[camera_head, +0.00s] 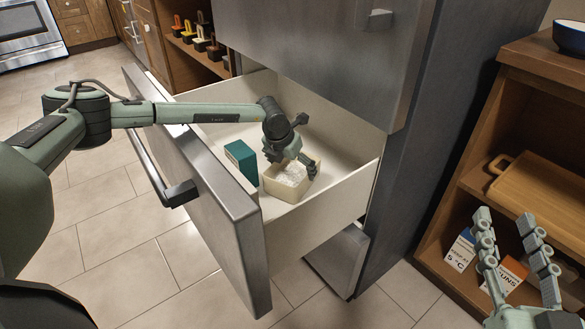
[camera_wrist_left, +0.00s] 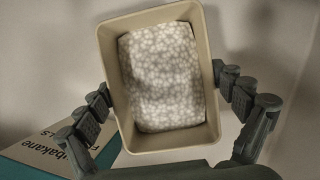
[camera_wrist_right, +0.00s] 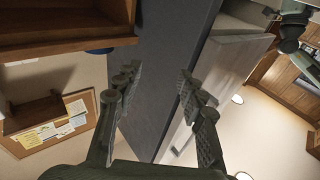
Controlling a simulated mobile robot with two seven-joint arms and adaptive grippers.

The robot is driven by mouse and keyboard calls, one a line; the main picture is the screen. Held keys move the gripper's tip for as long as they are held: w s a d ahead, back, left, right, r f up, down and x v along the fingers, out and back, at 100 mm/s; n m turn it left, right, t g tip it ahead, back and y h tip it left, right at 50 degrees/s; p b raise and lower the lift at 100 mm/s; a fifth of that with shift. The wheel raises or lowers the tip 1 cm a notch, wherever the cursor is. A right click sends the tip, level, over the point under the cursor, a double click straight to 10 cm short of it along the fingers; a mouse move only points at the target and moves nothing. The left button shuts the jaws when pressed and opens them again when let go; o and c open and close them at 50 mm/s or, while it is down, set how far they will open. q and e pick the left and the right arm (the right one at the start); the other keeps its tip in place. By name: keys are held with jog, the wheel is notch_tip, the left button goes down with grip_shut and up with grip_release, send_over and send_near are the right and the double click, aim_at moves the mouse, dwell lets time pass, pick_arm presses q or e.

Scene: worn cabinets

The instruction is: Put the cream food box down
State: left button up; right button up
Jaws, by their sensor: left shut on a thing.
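The cream food box (camera_head: 284,190) is an open-topped box with pale, lumpy contents. It is inside the open drawer (camera_head: 318,209), in the middle of the head view. My left gripper (camera_head: 291,160) reaches down over the drawer's side and is shut on the box. In the left wrist view one finger is at each side of the cream box (camera_wrist_left: 165,150). Whether its bottom touches the drawer floor I cannot tell. My right gripper (camera_head: 516,258) is open and empty, in front of the wooden shelf unit at the right.
A teal box (camera_head: 241,163) stands in the drawer just left of the cream box; it also shows in the left wrist view (camera_wrist_left: 45,155). Drawer floor is bare behind and right of them. A cutting board (camera_head: 545,190) and small cartons (camera_head: 461,250) sit in the shelf unit.

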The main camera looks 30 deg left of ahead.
jog(key=shift+r, duration=0.1)
pick_arm(q)
jog(key=o, duration=1.2)
pick_arm(e)
jog(key=shift+r, duration=0.1)
pick_arm(q)
jog(key=p+v, duration=0.1)
jog(key=v, duration=1.1)
pick_arm(e)
jog(key=d+f+g+h, duration=0.2)
jog(key=d+f+g, duration=0.1)
jog(key=f, duration=0.4)
jog(key=shift+w+f, duration=0.15)
jog(key=shift+w, duration=0.05)
